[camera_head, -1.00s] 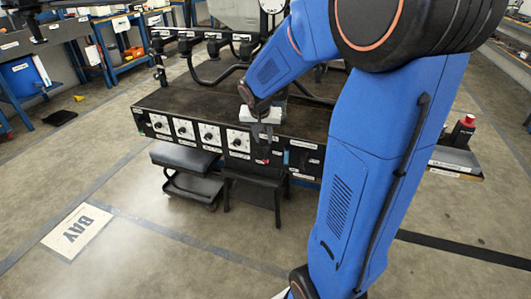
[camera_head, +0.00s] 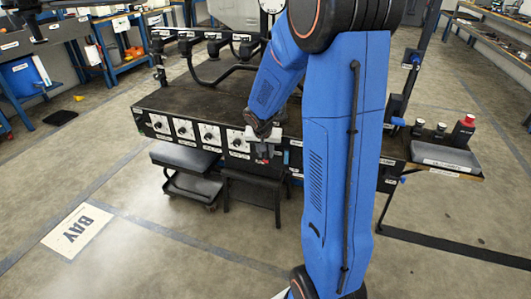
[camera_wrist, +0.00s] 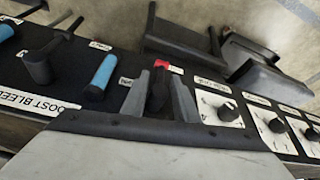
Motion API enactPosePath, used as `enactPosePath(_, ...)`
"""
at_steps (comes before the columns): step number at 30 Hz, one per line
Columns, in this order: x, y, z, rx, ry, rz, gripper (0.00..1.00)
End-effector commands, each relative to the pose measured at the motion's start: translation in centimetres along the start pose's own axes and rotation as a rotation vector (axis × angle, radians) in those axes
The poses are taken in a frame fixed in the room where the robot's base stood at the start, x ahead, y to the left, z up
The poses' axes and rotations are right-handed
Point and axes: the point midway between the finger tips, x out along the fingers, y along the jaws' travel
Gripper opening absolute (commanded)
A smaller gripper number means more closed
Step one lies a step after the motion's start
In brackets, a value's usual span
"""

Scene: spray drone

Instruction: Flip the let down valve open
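A black valve lever with a red tip (camera_wrist: 160,86) stands on the front panel in the wrist view. Small labels sit near it, but I cannot read which one names the let down valve. My gripper (camera_wrist: 160,98) is open, with one finger on each side of this lever. Narrow gaps seem to show between lever and fingers; I cannot tell whether either touches. In the head view my gripper (camera_head: 265,158) is at the bench's front panel, right of the white dials, and a bit of red shows there.
Blue-handled levers (camera_wrist: 98,78) and a black lever (camera_wrist: 38,65) sit left of my gripper in the wrist view. White dials (camera_wrist: 218,106) line the panel to the right. A black stool (camera_head: 250,186) stands below. Bottles (camera_head: 463,130) stand at the bench's right end.

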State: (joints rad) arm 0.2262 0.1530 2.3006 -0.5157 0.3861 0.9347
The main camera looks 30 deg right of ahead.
Motion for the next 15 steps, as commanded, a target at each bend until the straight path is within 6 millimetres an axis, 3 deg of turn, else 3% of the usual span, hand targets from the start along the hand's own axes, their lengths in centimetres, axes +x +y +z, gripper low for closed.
enactPosePath(6,-0.01,0.00,0.00,0.000,0.000,0.000,0.25)
enactPosePath(9,-0.02,-0.01,-0.01,0.000,0.000,0.000,0.01)
enactPosePath(15,-0.03,-0.05,-0.01,-0.002,0.000,0.003,0.00)
